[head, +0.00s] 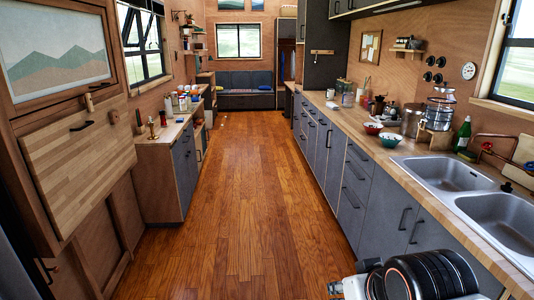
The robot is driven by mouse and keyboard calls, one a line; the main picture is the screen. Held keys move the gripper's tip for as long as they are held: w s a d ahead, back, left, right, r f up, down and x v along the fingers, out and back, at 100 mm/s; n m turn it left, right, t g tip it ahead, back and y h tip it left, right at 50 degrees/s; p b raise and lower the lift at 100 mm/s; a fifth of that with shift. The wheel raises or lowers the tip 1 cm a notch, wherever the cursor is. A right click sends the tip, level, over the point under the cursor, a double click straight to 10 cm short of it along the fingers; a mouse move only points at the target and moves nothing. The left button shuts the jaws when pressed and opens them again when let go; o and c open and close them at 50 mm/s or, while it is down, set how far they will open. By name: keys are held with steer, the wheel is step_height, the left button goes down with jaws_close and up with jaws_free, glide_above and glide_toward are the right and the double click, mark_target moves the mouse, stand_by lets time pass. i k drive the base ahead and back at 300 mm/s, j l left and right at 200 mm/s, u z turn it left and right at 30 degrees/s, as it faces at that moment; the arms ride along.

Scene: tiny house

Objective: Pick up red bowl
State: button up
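A small red bowl (373,129) stands on the wooden counter (345,119) on the right side of the room. It looks upright, with a pale inside. A green bowl (390,140) stands just nearer and to its right, very close to it. Part of my own arm shows at the bottom right, in front of the grey cabinets and well short of the red bowl. I cannot make out my gripper's fingers in this view.
A steel pot (413,120), a glass dispenser (439,112) and a green bottle (462,134) stand right of the bowls. A double sink (447,174) is nearer. Grey cabinets (352,180) line the counter's front. The wooden floor (235,210) between the counters is clear.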

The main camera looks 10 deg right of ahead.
mark_target(373, 129)
steer(key=i, duration=0.7)
steer(key=i+z, duration=0.15)
steer(key=i, duration=0.5)
steer(key=i+j, duration=0.2)
steer(key=i, duration=0.5)
steer(key=i+j+z, duration=0.1)
steer(key=i+z, duration=0.35)
steer(key=i+j+z, duration=0.2)
steer(key=z, duration=0.25)
steer(key=i+j+z, duration=0.65)
steer(key=z, duration=0.25)
steer(key=i+j+z, duration=0.15)
steer(key=j+z, duration=0.3)
steer(key=j, duration=0.15)
steer(key=i+j+z, duration=0.1)
steer(key=j+z, duration=0.3)
steer(key=j, duration=0.3)
steer(key=j+z, duration=0.4)
steer(key=j, duration=0.3)
steer(key=k+j+z, duration=0.15)
steer(key=j+z, duration=0.25)
steer(key=j, duration=0.25)
